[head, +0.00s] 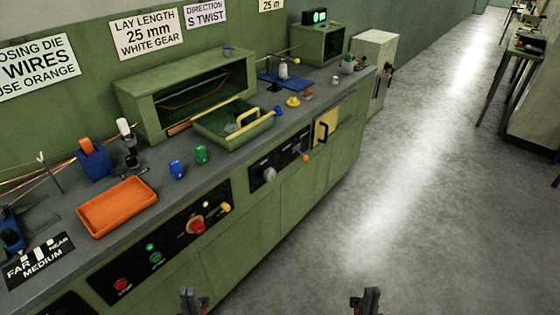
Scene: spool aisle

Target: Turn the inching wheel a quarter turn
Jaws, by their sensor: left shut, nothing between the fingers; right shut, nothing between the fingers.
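A grey round knob or small wheel (269,174) sits on a black panel on the green bench front, in the middle of the head view. I cannot tell for certain that it is the inching wheel. My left gripper (193,300) is shut and empty at the bottom edge, in front of the bench and well short of the knob. My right gripper (367,300) is shut and empty at the bottom edge, over the open floor. Both are apart from the bench controls.
A second black panel carries a red knob on yellow (197,226) and lit buttons. A yellow handled panel (326,127) is right of the grey knob. An orange tray (117,206) and green tray (232,128) stand on the bench top. The floor (420,170) at right is clear.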

